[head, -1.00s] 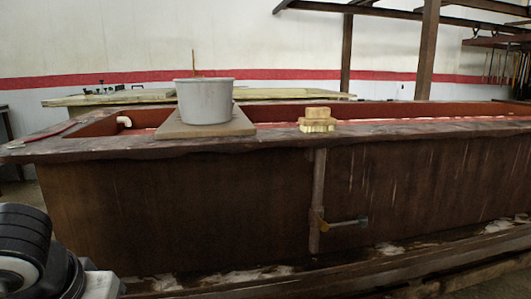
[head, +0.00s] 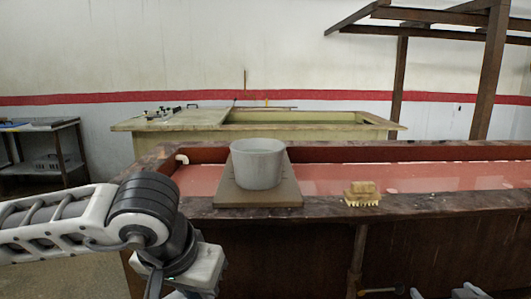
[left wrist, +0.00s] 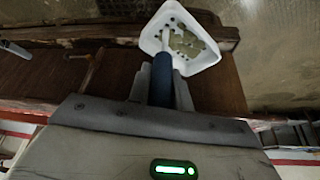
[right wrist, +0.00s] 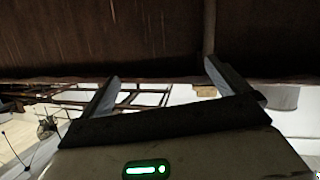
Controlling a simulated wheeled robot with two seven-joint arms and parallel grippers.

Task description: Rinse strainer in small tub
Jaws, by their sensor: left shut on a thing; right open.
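The small tub (head: 257,165), a light grey round bucket, stands upright on a flat board across the left end of the trough. Its contents cannot be made out. The strainer (left wrist: 207,55) shows in the left wrist view, a white perforated bowl with greenish bits in it. My left gripper (left wrist: 163,72) is shut on its blue handle (left wrist: 162,80). In the head view my left arm reaches in at lower left, with the gripper end and strainer out of frame, short of the tub. My right gripper (right wrist: 165,80) is open and empty, low in front of the trough wall; its fingertips show at the bottom of the head view (head: 443,293).
The board (head: 240,198) bears the tub. A wooden scrub brush (head: 362,192) lies on the near rim right of it. The long trough (head: 430,178) holds pinkish liquid. A clamp handle (head: 380,291) sticks out of the trough's front. A dark side table (head: 45,150) stands far left.

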